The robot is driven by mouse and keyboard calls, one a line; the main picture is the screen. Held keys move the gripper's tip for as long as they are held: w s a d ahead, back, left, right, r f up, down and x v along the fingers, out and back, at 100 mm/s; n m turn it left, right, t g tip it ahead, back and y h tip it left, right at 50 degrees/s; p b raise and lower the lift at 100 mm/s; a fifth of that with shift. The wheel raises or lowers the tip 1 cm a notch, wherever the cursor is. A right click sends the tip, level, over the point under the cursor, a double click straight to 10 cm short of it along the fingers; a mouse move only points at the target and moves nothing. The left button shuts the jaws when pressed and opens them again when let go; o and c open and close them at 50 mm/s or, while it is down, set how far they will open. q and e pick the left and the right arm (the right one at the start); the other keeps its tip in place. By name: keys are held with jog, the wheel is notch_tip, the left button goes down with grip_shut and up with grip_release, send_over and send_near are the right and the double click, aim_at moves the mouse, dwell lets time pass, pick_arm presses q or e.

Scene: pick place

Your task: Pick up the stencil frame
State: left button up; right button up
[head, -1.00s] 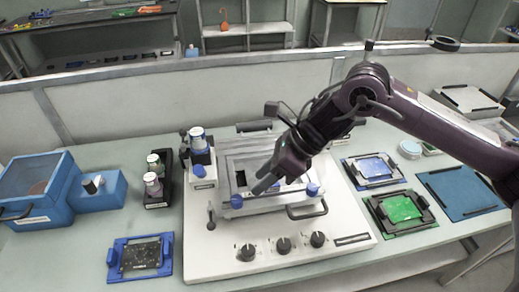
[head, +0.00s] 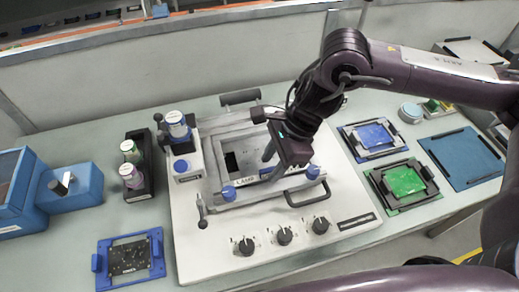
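The stencil frame (head: 214,166) is a grey metal frame with a dark opening in its plate, lying on the white printer base (head: 190,232). Blue knobs stand at its front corners, and a small label shows on its front edge. My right gripper (head: 270,159) is over the right half of the frame, fingers pointing down and to the left. Its fingers look spread with nothing between them. I cannot tell whether the fingertips touch the frame. The gripper hides part of the frame's right side. My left gripper is not in view.
A black board in a blue holder (head: 130,258) lies front left. Bottles in a black rack (head: 140,170) and a blue box (head: 70,190) stand left. Blue (head: 372,136) and green (head: 404,181) boards and a blue mat (head: 463,158) lie right. A front handle (head: 307,196) sticks out from the printer.

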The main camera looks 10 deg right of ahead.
jog(key=shift+a+f, duration=0.2)
jog(key=shift+f, duration=0.35)
grip_shut()
jog(key=shift+w+r, duration=0.1)
jog(key=shift+r, duration=0.1)
